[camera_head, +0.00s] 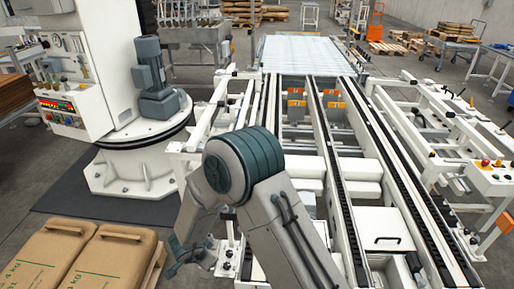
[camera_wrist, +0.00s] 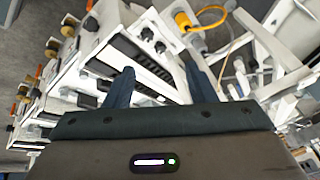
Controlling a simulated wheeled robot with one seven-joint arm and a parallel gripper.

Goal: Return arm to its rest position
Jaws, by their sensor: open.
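My arm (camera_head: 255,190) is bent in front of the conveyor in the head view, with its elbow up and its forearm folded down to the left. My gripper (camera_head: 180,262) hangs low at the left of the arm, near the white conveyor frame and right of the brown sacks. In the wrist view my gripper (camera_wrist: 160,88) shows two dark fingers set wide apart with nothing between them. White machine frame parts lie beyond the fingers. I cannot tell the exact distance from the fingers to the frame.
The conveyor (camera_head: 345,150) with black chain rails fills the middle and right. A white palletizer column with a grey motor (camera_head: 155,80) stands at left. Brown sacks (camera_head: 110,262) lie at lower left. A control box (camera_head: 490,175) stands at right. A yellow connector (camera_wrist: 185,20) shows near the fingers.

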